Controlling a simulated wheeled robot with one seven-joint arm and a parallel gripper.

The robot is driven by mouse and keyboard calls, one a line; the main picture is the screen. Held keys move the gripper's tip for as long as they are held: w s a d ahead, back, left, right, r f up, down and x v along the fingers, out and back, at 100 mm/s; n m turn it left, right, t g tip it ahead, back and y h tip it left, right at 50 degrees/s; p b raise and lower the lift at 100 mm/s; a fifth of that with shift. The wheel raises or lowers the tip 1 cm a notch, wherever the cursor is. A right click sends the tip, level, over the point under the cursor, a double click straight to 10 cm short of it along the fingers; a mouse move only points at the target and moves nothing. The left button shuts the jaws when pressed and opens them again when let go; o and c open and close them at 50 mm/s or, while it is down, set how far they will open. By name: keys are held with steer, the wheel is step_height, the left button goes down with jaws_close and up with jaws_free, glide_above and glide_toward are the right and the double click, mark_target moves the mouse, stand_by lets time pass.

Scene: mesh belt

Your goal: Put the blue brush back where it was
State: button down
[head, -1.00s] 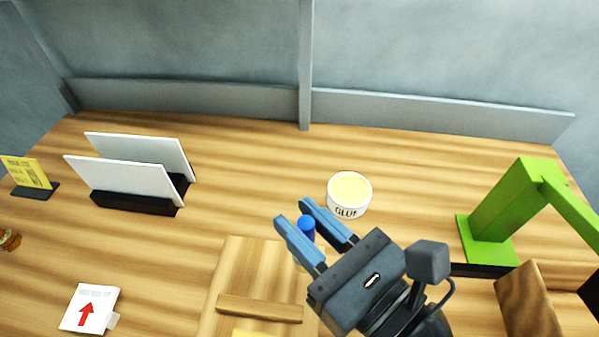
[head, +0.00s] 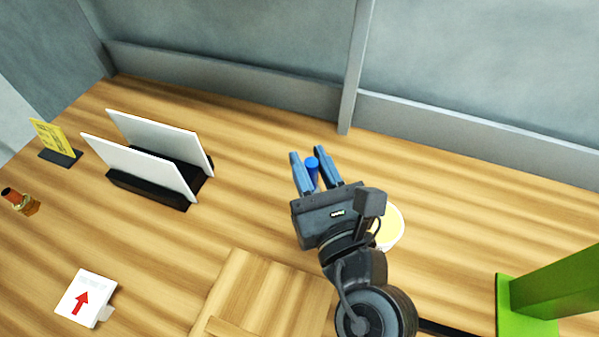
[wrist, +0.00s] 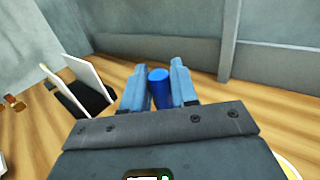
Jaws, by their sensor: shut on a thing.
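My gripper (head: 314,176) is shut on the blue brush (head: 312,164), whose blue end shows between the two fingers. The brush also shows upright between the fingers in the wrist view (wrist: 160,86); its lower part is hidden by my gripper. The gripper is over the table between the rack with white panels and the glue tub. I cannot tell whether the brush touches the table.
A glue tub (head: 388,229) is partly behind my arm. A black rack (head: 150,190) with white panels stands left, near a yellow sign (head: 54,141). A red-arrow card (head: 84,298), wooden board (head: 270,300) and green stand (head: 560,290) are nearer. The back table is clear.

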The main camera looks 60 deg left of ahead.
steer(key=shift+s+a+f, duration=0.1)
steer(key=shift+a+f, duration=0.3)
steer(key=shift+f, duration=0.55)
steer(key=shift+s+a+f, duration=0.1)
steer(key=shift+a+f, duration=0.35)
steer(key=shift+f, duration=0.45)
steer(key=shift+s+a+f, duration=0.1)
steer(key=shift+a+f, duration=0.3)
steer(key=shift+f, duration=0.55)
steer(key=shift+f, duration=0.2)
steer(key=c, duration=0.9)
jaws_free()
